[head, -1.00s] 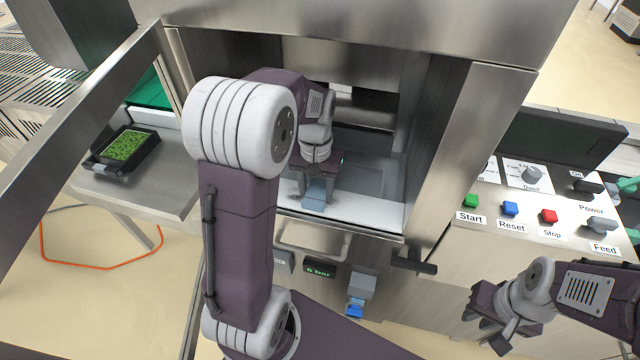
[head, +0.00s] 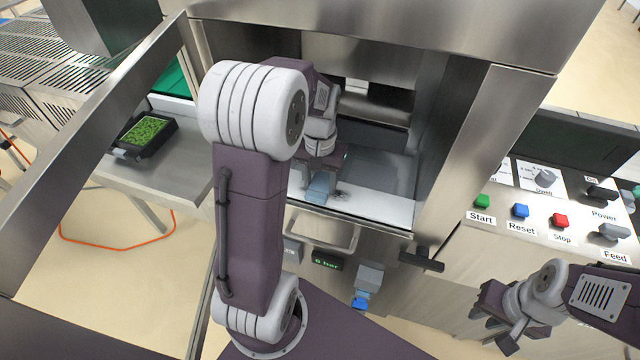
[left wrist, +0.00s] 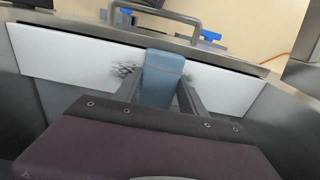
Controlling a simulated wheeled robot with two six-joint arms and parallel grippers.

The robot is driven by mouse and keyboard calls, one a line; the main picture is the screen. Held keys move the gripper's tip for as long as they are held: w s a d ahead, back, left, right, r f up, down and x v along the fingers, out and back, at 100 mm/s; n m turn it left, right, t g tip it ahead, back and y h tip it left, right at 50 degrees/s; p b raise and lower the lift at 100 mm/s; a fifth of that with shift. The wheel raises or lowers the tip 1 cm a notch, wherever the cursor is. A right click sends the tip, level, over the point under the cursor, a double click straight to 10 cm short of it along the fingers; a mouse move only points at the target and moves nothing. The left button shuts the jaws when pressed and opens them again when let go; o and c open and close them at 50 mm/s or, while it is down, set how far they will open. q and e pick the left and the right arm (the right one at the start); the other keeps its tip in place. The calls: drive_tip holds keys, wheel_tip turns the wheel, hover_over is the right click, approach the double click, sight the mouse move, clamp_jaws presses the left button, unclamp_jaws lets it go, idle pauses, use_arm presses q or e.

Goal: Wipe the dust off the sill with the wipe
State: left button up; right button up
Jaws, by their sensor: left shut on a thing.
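The sill is a white strip (head: 385,208) along the front of the machine opening; it also shows in the left wrist view (left wrist: 75,62). My left gripper (head: 321,178) is shut on the blue wipe (head: 318,190), which is on the sill. The wipe also shows between the fingers in the left wrist view (left wrist: 162,78). A dark patch of dust (head: 338,194) lies just right of the wipe. In the left wrist view dust (left wrist: 125,71) shows left of the wipe, with a smaller dark bit on its other side. My right gripper (head: 490,318) hangs low before the control panel, its jaw gap unclear.
Steel side walls frame the opening, and a bar handle (head: 322,232) sits below the sill. A black tray with green contents (head: 145,133) is on the left table. The control panel with coloured buttons (head: 521,211) is on the right.

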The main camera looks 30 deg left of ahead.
sight(315, 177)
use_arm(q)
drive_tip(key=shift+w+a+r+p, duration=0.15)
drive_tip(key=shift+w+p, duration=0.1)
drive_tip(key=shift+w, duration=0.25)
drive_tip(key=shift+w+a+f+p, duration=0.15)
drive_tip(key=shift+w+p, duration=0.1)
drive_tip(key=shift+w, duration=0.5)
drive_tip(key=shift+s+a+f, duration=0.1)
drive_tip(key=shift+s+a, duration=0.1)
drive_tip(key=shift+a, duration=0.3)
drive_tip(key=shift+s+a, duration=0.15)
drive_tip(key=shift+a, duration=0.35)
drive_tip(key=shift+s+d, duration=0.25)
drive_tip(key=shift+s, duration=0.8)
drive_tip(key=shift+s+d, duration=0.2)
drive_tip(key=shift+s, duration=0.8)
